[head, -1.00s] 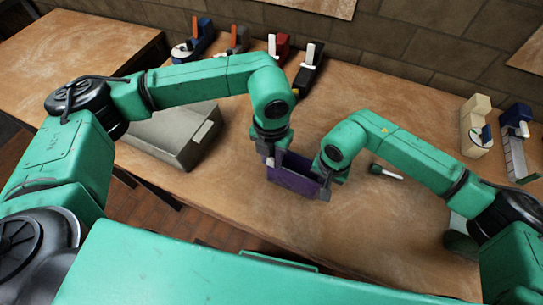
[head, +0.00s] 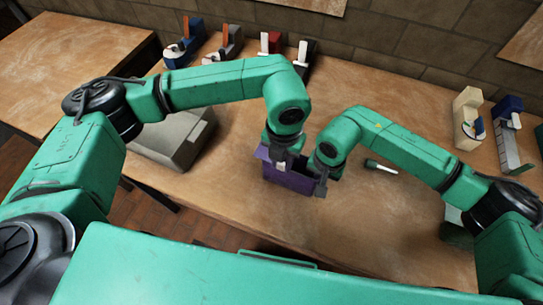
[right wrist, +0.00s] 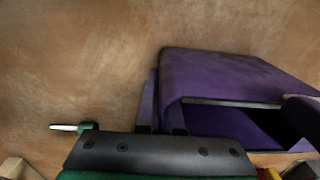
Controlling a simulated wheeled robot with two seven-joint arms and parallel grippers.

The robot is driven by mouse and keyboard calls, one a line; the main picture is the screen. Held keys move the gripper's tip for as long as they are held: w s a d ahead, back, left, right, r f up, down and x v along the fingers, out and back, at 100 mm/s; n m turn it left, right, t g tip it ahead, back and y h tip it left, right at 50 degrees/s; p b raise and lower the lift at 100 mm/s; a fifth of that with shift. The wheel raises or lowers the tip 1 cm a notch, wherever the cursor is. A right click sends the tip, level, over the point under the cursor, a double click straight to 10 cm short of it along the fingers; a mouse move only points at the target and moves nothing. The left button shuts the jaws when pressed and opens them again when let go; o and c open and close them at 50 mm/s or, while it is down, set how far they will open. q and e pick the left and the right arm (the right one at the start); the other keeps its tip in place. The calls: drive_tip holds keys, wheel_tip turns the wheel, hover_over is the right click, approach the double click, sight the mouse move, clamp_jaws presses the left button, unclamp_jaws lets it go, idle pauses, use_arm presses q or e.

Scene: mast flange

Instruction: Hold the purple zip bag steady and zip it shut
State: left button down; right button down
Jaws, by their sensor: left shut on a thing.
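The purple zip bag (head: 288,181) stands upright on the table in the head view. Its purple wall also fills the upper right of the right wrist view (right wrist: 235,75), with the mouth showing dark and open there. My left gripper (head: 280,166) is at the bag's top edge, a little in from its left end. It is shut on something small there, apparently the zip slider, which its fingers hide. My right gripper (head: 322,188) is at the bag's right end, with one finger in front of it, and looks shut on it; the other finger is hidden.
A dark green-handled tool (head: 380,166) lies to the right. The table in front is clear.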

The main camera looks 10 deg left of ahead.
use_arm(q)
drive_tip(key=c, duration=0.6)
unclamp_jaws()
drive_tip(key=shift+c, duration=0.2)
wheel_tip(320, 180, up, 12)
drive_tip(key=shift+a, duration=0.1)
drive_tip(key=c, duration=0.7)
drive_tip(key=shift+f+g+h, duration=0.1)
drive_tip(key=shift+g+h, duration=0.3)
clamp_jaws()
drive_tip(key=w+a+f+g+h, duration=0.1)
drive_tip(key=w+a+f+h, duration=0.15)
drive_tip(key=a+h, duration=0.4)
drive_tip(key=w+a+f+g+h, duration=0.1)
drive_tip(key=a+f+h, duration=0.25)
drive_tip(key=a, duration=0.65)
drive_tip(key=s+d+f, duration=0.1)
drive_tip(key=d+f, duration=0.1)
drive_tip(key=d, duration=0.4)
drive_tip(key=s+d+f, duration=0.1)
drive_tip(key=d+f, duration=0.1)
drive_tip(key=d, duration=0.4)
drive_tip(key=shift+s+d+f+h, duration=0.2)
drive_tip(key=shift+s+f+h, duration=0.05)
drive_tip(key=shift+f+h, duration=0.15)
